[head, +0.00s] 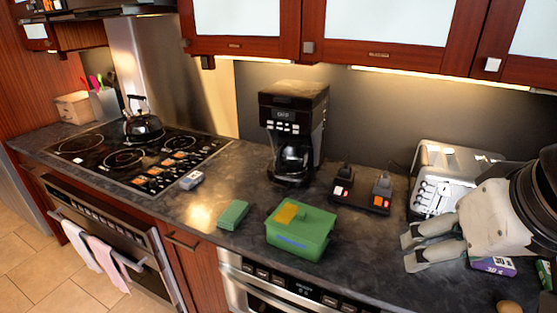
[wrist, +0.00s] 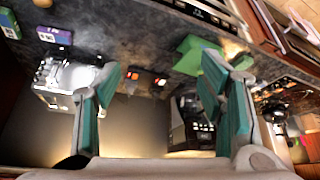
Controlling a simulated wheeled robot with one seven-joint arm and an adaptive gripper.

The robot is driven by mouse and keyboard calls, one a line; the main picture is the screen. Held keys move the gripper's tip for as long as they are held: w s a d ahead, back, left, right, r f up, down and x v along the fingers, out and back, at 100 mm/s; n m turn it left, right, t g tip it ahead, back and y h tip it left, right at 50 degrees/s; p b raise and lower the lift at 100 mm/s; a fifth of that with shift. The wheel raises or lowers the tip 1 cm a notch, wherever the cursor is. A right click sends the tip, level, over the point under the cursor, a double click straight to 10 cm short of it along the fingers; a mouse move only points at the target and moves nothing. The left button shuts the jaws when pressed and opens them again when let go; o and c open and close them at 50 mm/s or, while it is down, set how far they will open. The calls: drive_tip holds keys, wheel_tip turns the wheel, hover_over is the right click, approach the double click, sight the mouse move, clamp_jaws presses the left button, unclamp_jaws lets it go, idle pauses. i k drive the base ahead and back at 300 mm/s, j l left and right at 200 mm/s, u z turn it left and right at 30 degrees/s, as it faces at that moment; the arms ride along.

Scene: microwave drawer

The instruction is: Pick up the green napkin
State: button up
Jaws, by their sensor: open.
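The green napkin (head: 233,214) looks like a small folded block lying flat on the dark counter, just left of a larger green box (head: 300,232). In the wrist view a small green patch (wrist: 243,62) beside the right finger may be the napkin, mostly hidden by that finger. My gripper (head: 407,251) is open and empty, over the counter at the right in front of the toaster, well to the right of the napkin. Its two fingers also show spread apart in the wrist view (wrist: 162,66).
The green box, with a yellow piece on top, lies between my gripper and the napkin. A coffee maker (head: 292,130), two dark devices (head: 360,190) and a toaster (head: 445,175) stand behind. A small grey item (head: 192,180) lies near the stove (head: 135,155). A purple box (head: 493,266) sits beneath my arm.

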sight(231, 218)
drive_tip(key=k+j, duration=0.2)
drive_tip(key=j, duration=0.15)
drive_tip(key=k+j, duration=0.2)
drive_tip(key=k+j+z, duration=0.1)
drive_tip(key=j, duration=0.35)
drive_tip(key=j+z, duration=0.1)
drive_tip(key=j, duration=0.5)
drive_tip(key=k+j, duration=0.15)
drive_tip(key=j, duration=0.45)
drive_tip(key=i+j+z, duration=0.15)
drive_tip(key=i+j, duration=0.45)
drive_tip(key=i, duration=0.1)
